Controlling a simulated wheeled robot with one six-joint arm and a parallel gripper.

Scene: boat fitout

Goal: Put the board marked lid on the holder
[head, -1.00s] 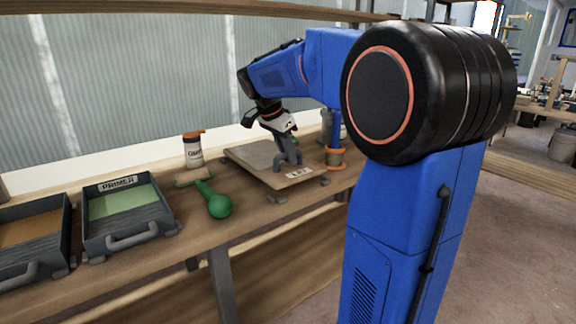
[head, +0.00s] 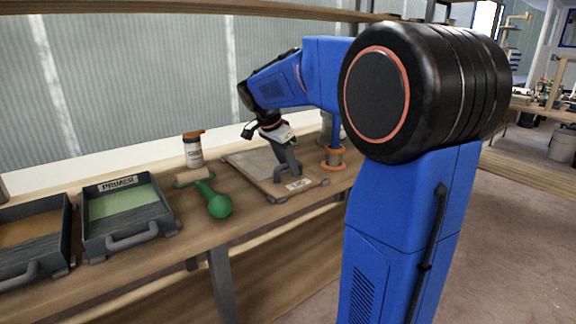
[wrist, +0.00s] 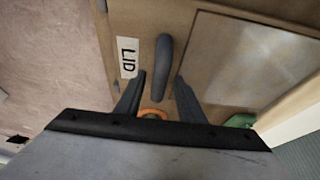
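The board marked LID (head: 254,170) is a flat tan board with a grey panel, a dark bar handle (wrist: 163,65) and a white label (head: 298,185). It lies about flat on the workbench, over the holder (head: 325,181), whose small grey corner pieces show at its front edge. Most of the holder is hidden under the board. My gripper (wrist: 160,76) is open, with one finger on each side of the handle and a gap to it. In the head view my gripper (head: 287,160) is just above the handle.
An orange-rimmed spool (head: 333,158) stands close right of the board. A green-handled roller (head: 218,204) and a white jar with an orange cap (head: 193,152) are to the left. Further left are a PRIMER tray (head: 128,228) and another dark tray (head: 30,240).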

